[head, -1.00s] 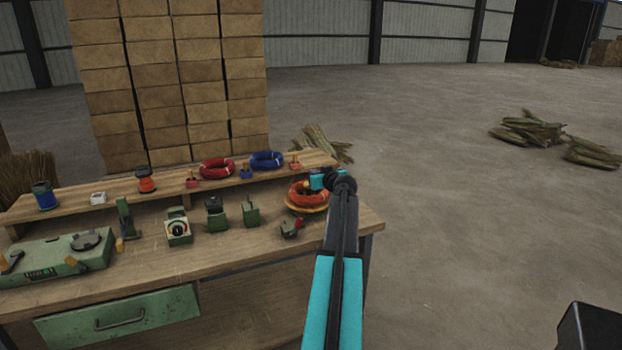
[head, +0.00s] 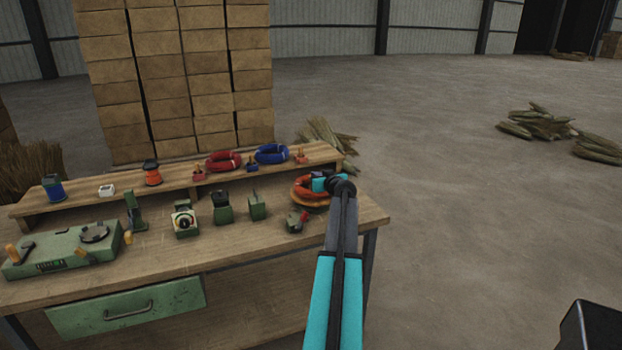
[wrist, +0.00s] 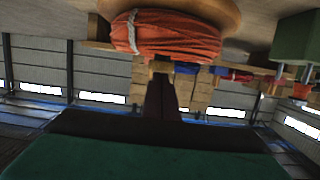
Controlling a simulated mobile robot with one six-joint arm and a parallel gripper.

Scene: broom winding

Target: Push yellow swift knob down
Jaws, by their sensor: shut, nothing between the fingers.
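The swift is a round tan-yellow disc with an orange coil (head: 303,194) on it, at the right end of the bench. In the wrist view, which is upside down, the orange coil (wrist: 170,36) fills the top middle. A small yellow knob (wrist: 160,66) shows at the coil's top side. My gripper (wrist: 161,80) is shut and empty, its dark fingertips right at the knob; I cannot tell if they touch. In the head view my gripper (head: 320,184) is over the coil, and my arm hides part of the swift and the knob.
The wooden bench (head: 180,252) has a raised shelf with red (head: 223,162) and blue coils (head: 271,154). A small green tool with a red knob (head: 297,221) is left of my arm. Several green devices stand further left.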

